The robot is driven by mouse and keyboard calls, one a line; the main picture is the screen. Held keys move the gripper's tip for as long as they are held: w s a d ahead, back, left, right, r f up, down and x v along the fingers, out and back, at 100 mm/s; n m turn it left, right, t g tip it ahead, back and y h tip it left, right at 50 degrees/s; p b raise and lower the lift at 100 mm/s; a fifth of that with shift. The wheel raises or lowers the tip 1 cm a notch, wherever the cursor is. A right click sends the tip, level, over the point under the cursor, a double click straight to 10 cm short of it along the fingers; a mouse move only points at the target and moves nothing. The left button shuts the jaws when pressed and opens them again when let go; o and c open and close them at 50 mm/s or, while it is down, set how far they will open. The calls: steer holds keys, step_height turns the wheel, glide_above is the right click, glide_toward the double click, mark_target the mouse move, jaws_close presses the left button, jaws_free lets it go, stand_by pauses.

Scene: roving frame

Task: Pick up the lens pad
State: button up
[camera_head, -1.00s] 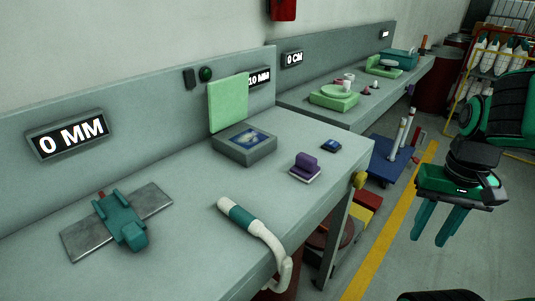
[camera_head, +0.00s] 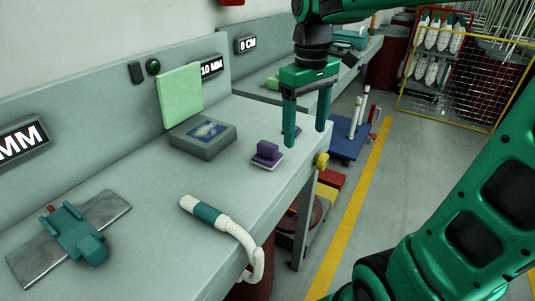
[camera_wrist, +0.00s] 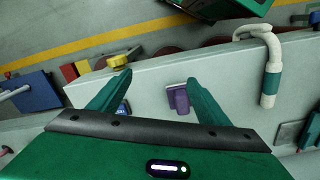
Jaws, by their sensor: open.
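No label shows which thing is the lens pad. A purple padded block on a pale base (camera_head: 267,153) sits near the bench's right edge. It also shows in the wrist view (camera_wrist: 179,99), just beside the right finger. A small blue item lies behind my fingers in the head view, mostly hidden. In the wrist view the blue item (camera_wrist: 122,109) shows partly, beside the left finger. My gripper (camera_head: 306,136) is open and empty, pointing down above the bench's right edge, to the right of the purple block. It also shows in the wrist view (camera_wrist: 158,78).
A grey box with a blue picture (camera_head: 203,137) stands behind the purple block. A white and teal curved handle (camera_head: 222,226) lies at the front edge. A teal device on a metal plate (camera_head: 75,235) is at left.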

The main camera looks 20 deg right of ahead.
mark_target(267, 143)
steer(key=w+a+r+n, duration=0.1)
steer(key=a, duration=0.1)
steer(key=w+a+r+n, duration=0.1)
steer(key=w+a, duration=0.1)
steer(key=w+a+n, duration=0.2)
steer(key=a, duration=0.1)
steer(key=shift+w+r, duration=0.15)
steer(key=shift+r, duration=0.25)
steer(key=shift+w+a+f, duration=0.1)
steer(key=shift+a+f, duration=0.1)
steer(key=shift+a, duration=0.1)
step_height(267, 143, down, 10)
steer(key=shift+d+f, duration=0.1)
steer(key=shift+d, duration=0.05)
steer(key=shift+c, duration=0.3)
steer(key=c, duration=1.1)
